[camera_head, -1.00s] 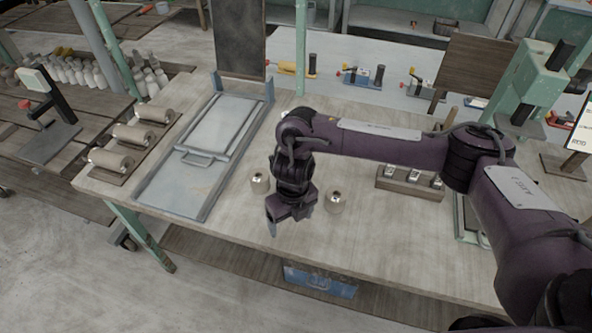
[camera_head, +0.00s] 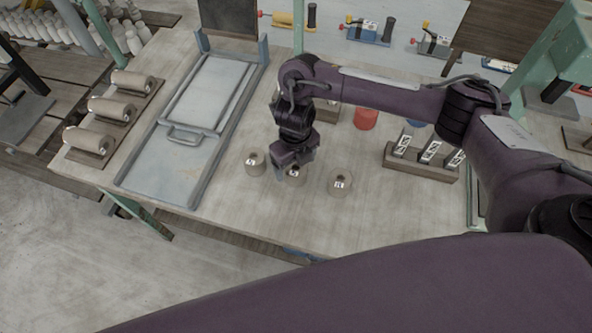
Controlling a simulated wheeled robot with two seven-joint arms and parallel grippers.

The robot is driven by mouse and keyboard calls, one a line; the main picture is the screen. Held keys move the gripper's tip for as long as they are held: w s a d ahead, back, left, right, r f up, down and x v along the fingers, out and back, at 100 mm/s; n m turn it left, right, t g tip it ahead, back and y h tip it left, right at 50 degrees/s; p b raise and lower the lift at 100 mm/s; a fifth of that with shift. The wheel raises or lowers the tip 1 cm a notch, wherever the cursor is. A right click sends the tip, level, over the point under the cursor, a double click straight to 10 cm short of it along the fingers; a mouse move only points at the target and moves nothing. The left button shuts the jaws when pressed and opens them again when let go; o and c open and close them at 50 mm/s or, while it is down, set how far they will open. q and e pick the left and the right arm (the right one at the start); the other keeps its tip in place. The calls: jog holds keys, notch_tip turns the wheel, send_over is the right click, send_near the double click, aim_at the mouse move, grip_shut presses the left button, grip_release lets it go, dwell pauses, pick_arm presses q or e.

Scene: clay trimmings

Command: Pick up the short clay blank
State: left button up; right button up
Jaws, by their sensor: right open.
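Three small tan clay cylinders stand upright on the table in a slanting row: a left one (camera_head: 255,164), a middle one (camera_head: 295,178) and a right one (camera_head: 340,185). Each has a small label whose mark is too small to read surely, and I cannot tell by height which is the short blank. My right gripper (camera_head: 293,163) points down over the middle cylinder and hides part of it. Its jaws are open, and whether they touch the cylinder is unclear. My left gripper is out of view.
A grey tray-like frame with a handle (camera_head: 186,135) lies left of the cylinders. Several clay rolls (camera_head: 110,109) lie on boards at the table's left. A dark rack (camera_head: 421,164) with labelled pieces stands right, and a red pot (camera_head: 366,119) behind. The table front is clear.

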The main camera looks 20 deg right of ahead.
aim_at(296, 169)
notch_tip(296, 169, down, 4)
jog(key=shift+d+r+b, duration=0.15)
jog(key=shift+r+b, duration=0.1)
jog(key=shift+b, duration=0.2)
jog(key=c, duration=0.4)
jog(key=shift+c, duration=1.1)
jog(key=c, duration=0.6)
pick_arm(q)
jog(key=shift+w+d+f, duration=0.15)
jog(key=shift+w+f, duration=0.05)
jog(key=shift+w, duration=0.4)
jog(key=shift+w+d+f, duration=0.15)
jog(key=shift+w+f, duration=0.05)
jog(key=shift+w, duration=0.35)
pick_arm(e)
jog(key=shift+r, duration=0.15)
